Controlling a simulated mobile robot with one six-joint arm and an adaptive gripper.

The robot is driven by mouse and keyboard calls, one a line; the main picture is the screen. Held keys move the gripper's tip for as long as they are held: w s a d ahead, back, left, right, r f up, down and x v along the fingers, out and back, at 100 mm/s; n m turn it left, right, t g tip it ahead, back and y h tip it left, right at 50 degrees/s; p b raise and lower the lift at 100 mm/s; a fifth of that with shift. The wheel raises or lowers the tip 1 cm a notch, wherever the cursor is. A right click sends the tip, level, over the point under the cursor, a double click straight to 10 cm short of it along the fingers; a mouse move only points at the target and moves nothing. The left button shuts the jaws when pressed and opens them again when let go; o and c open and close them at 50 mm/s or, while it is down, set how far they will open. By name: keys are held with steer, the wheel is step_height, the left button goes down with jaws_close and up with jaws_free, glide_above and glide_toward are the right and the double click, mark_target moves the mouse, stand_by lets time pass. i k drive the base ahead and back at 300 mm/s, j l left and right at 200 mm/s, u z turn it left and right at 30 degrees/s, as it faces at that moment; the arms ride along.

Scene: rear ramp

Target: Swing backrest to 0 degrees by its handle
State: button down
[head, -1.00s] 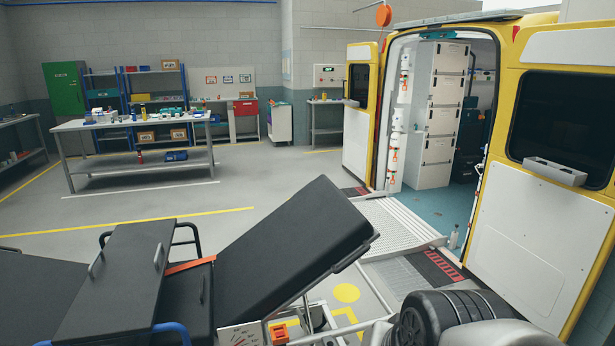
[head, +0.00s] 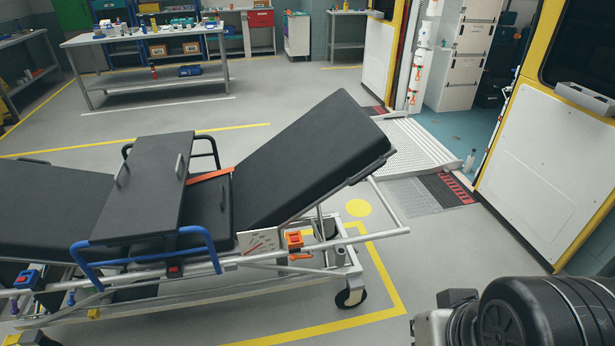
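The stretcher's black backrest (head: 306,158) is tilted up, its raised end at the upper right, toward the ambulance ramp. An orange handle (head: 294,240) sits on the near side below the backrest, beside a white plate (head: 258,243) with red markings that look like a scale. The markings are too small to read. The stretcher frame (head: 341,240) is silver, on wheels. My gripper is not in view; only a black and grey part of my arm shows at the bottom right, apart from the stretcher.
A black board (head: 150,184) bridges the stretcher, with a blue rail (head: 150,240) on its near side. A metal ramp (head: 418,150) leads into the ambulance (head: 530,165) at right. A workbench (head: 150,60) stands behind. The floor right of the stretcher is clear.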

mark_target(336, 145)
steer(key=i, duration=0.65)
steer(key=i+j, duration=0.1)
steer(key=i, duration=0.5)
steer(key=z, duration=0.05)
